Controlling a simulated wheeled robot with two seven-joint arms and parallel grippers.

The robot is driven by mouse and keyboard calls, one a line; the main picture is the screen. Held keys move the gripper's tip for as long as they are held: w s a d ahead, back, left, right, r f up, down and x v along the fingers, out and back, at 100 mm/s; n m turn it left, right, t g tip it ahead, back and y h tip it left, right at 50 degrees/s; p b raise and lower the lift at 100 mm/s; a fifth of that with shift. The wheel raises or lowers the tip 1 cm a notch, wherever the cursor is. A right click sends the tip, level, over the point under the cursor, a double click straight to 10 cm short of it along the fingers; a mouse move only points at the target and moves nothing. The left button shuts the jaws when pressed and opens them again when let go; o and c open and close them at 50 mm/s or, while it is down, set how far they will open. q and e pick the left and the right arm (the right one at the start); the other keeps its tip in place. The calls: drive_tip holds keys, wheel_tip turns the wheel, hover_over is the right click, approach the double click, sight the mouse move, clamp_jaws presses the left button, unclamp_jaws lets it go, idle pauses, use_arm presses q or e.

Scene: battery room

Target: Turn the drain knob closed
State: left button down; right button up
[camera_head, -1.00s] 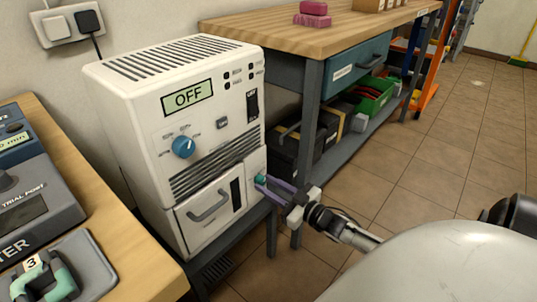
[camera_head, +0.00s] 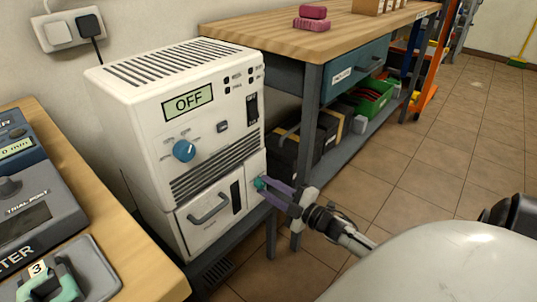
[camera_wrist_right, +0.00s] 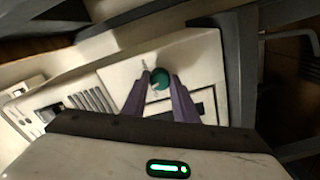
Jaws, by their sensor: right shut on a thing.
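The drain knob (camera_head: 260,184) is a small teal knob low on the right side of the white machine's (camera_head: 165,115) front, beside the drawer. My right gripper (camera_head: 267,188) reaches it from the right, its purple fingers shut on the knob. The right wrist view also shows the teal knob (camera_wrist_right: 160,79) between the two purple fingertips (camera_wrist_right: 160,85). The fingertips partly hide the knob in the head view. The machine's display (camera_head: 188,101) reads OFF. My left gripper is not in view.
A blue dial (camera_head: 184,151) and a handled drawer (camera_head: 209,208) are on the machine's front. A wooden workbench (camera_head: 285,36) with a grey leg stands close behind my right gripper. A wooden table (camera_head: 110,245) is at left. Tiled floor (camera_head: 425,170) is open at right.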

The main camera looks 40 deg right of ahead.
drive_tip(key=n, duration=0.4)
drive_tip(key=shift+b, duration=0.3)
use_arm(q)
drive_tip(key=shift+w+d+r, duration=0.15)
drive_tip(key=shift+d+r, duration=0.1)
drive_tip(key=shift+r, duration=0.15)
use_arm(e)
drive_tip(key=shift+n, duration=0.6)
drive_tip(key=o, duration=1.1)
drive_tip(key=shift+s, duration=0.2)
use_arm(q)
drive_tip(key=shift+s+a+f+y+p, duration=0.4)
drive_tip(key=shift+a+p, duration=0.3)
drive_tip(key=shift+p, duration=0.5)
use_arm(e)
drive_tip(key=shift+s+d, duration=0.2)
drive_tip(key=shift+s, duration=2.3)
drive_tip(key=shift+s+d, duration=0.2)
drive_tip(key=shift+s, duration=2.25)
